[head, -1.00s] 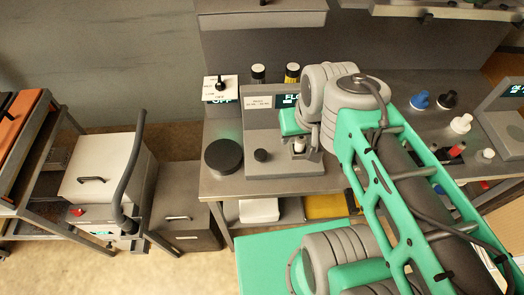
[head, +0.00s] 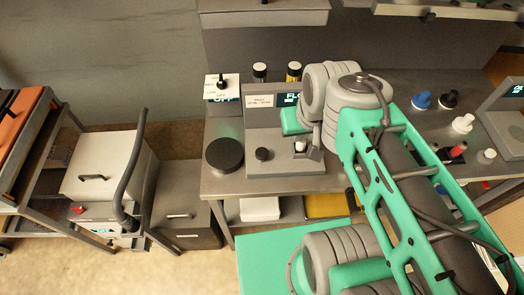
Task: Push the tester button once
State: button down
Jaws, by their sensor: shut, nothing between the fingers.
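The tester (head: 262,117) is a grey unit on the bench with a lit display, a white label and a low front base. A dark round knob (head: 262,154) stands on the left of its base. A small white piece (head: 300,147) shows on the base farther right; I cannot tell whether it is the button. My gripper (head: 314,150) is shut and empty, low over the right side of the base. My wrist and arm hide most of it and the tester's right part. I cannot tell whether its tips touch anything.
A black disc (head: 224,155) and a switch box marked OFF (head: 222,92) are left of the tester. Yellow-banded cylinders (head: 294,72) stand behind it. Blue, black and white knobbed pieces (head: 423,100) are on the right of the bench (head: 265,186). A shelf hangs above.

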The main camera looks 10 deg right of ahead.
aim_at(261, 153)
jog(key=z, duration=2.4)
jog(key=k, duration=1.65)
jog(key=u, duration=2.1)
jog(key=i, duration=0.5)
jog(key=u, duration=0.05)
